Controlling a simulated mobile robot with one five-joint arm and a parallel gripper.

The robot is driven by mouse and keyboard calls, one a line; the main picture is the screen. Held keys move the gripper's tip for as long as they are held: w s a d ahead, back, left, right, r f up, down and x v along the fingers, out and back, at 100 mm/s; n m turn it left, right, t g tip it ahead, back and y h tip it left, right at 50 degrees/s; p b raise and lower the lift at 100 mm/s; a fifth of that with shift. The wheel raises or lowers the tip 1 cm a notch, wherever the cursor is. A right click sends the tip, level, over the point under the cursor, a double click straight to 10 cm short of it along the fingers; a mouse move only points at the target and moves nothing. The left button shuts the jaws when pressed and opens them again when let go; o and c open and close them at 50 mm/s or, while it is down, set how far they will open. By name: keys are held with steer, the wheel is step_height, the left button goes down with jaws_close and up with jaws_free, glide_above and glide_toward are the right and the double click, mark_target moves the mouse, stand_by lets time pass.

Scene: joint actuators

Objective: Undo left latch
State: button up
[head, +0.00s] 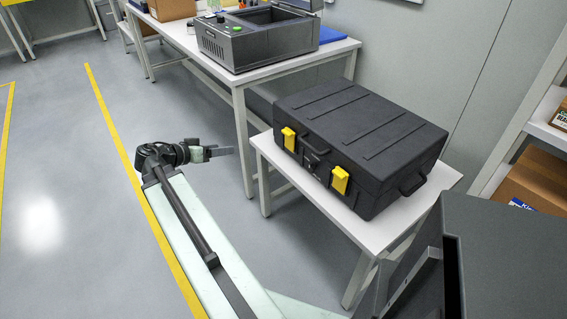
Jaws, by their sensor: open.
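A closed black hard case (365,135) lies on a white table (440,182). Two yellow latches are on its front side. The left latch (289,139) is the one farther back, and the right latch (340,180) is nearer to me. Both look flat against the case; their exact state is too small to tell. My gripper (222,151) is open and empty, in the air to the left of the case. It is clearly apart from the left latch and points right, toward the case.
A white workbench (225,80) behind holds a dark grey machine (258,38) and a cardboard box (172,8). A dark grey cabinet (510,235) stands at the lower right. A shelf with a carton (535,185) is at the right. The floor at left is clear.

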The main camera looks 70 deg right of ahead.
mark_target(285, 134)
steer(key=s+d+m+g+h+b, duration=0.1)
steer(key=s+d+m+b, duration=0.1)
steer(key=s+d, duration=0.3)
steer(key=s+d+f+m+g+h+b, duration=0.1)
steer(key=s+d+m+g+b, duration=0.1)
steer(key=s+d, duration=0.4)
steer(key=s+d+m+g+h+b, duration=0.1)
steer(key=s+d+m+b, duration=0.1)
steer(key=s+d+b, duration=0.2)
steer(key=shift+s+d+f+g, duration=0.2)
steer(key=shift+s+d, duration=0.15)
steer(key=shift+d, duration=0.1)
steer(key=shift+s+d+f+g, duration=0.15)
steer(key=shift+s+d+g, duration=0.05)
steer(key=shift+s+d, duration=0.2)
